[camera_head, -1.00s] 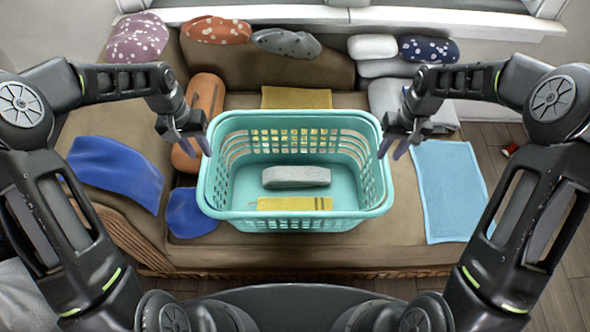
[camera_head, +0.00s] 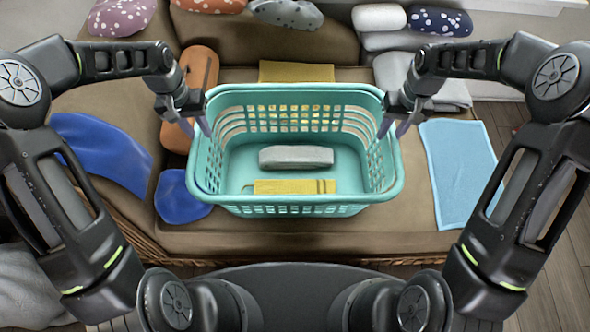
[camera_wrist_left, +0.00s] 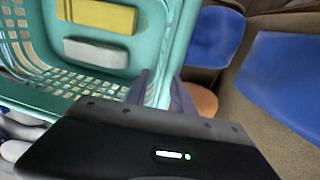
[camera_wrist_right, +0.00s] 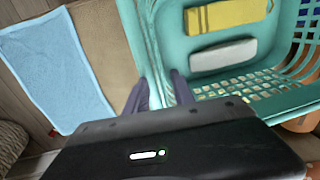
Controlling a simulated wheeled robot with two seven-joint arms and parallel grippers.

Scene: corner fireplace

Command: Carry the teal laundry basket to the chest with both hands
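The teal laundry basket (camera_head: 296,210) stands upright on the brown sofa in front of me. In it lie a grey block-like item (camera_head: 296,157) and a yellow folded cloth (camera_head: 294,187). My left gripper (camera_head: 198,124) is at the basket's left rim; in the left wrist view (camera_wrist_left: 161,80) its fingers are astride the teal rim (camera_wrist_left: 186,22). My right gripper (camera_head: 394,126) is at the right rim; in the right wrist view (camera_wrist_right: 160,84) its fingers are astride it too. Both look open, with little gap to the rim. I cannot make out the chest.
Blue cushions (camera_head: 103,152) lie left of the basket, and an orange bolster (camera_head: 199,85) is behind my left gripper. A light-blue towel (camera_head: 459,172) lies to the right. Several pillows line the back. Wooden floor (camera_head: 560,235) shows at the right.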

